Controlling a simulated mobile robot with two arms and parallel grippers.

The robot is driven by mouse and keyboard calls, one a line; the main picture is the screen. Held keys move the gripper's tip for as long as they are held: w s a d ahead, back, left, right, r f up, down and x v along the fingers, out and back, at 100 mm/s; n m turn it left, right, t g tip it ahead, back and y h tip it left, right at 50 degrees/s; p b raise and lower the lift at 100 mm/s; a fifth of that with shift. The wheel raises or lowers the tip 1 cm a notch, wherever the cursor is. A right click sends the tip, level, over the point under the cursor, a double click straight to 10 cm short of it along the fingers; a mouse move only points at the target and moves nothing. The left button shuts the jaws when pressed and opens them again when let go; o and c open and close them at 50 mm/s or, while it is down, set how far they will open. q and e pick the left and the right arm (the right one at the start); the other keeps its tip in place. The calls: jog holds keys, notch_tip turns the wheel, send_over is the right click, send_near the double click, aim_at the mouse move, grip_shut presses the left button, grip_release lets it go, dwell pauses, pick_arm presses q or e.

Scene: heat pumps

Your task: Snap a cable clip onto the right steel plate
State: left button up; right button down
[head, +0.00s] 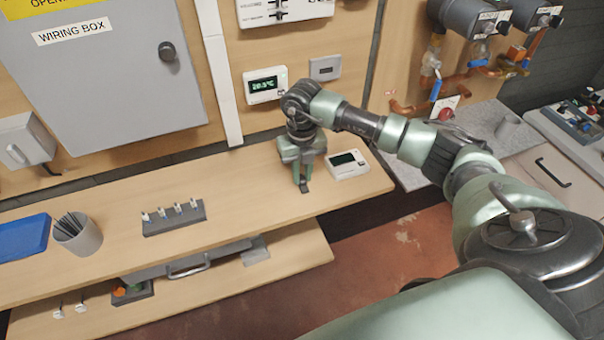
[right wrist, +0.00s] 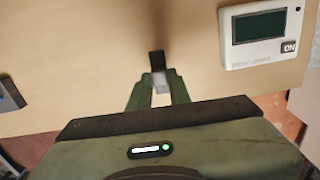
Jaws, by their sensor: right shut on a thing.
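My right gripper (head: 303,182) points down just over the wooden bench, left of a white thermostat. In the right wrist view its fingers (right wrist: 159,90) are shut on a small pale piece (right wrist: 161,84). A dark part (right wrist: 157,62) shows just beyond it; I cannot tell whether they are joined. The piece looks like a cable clip but is mostly hidden. Several small white pieces stand in a dark rack (head: 172,224) on the bench. A flat grey plate (head: 257,250) lies on the lower shelf; I cannot tell whether it is a steel plate. My left gripper is not in view.
The white thermostat (head: 348,165) lies on the bench (head: 240,190), close to the right gripper. A pen cup (head: 78,236) and a blue tray (head: 22,236) stand at the left. A wiring box (head: 100,80) hangs behind. Bench between rack and gripper is clear.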

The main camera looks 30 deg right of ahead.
aim_at(302, 179)
jog(key=shift+r+p, duration=1.3)
jog(key=shift+r, duration=0.9)
dwell(0.5)
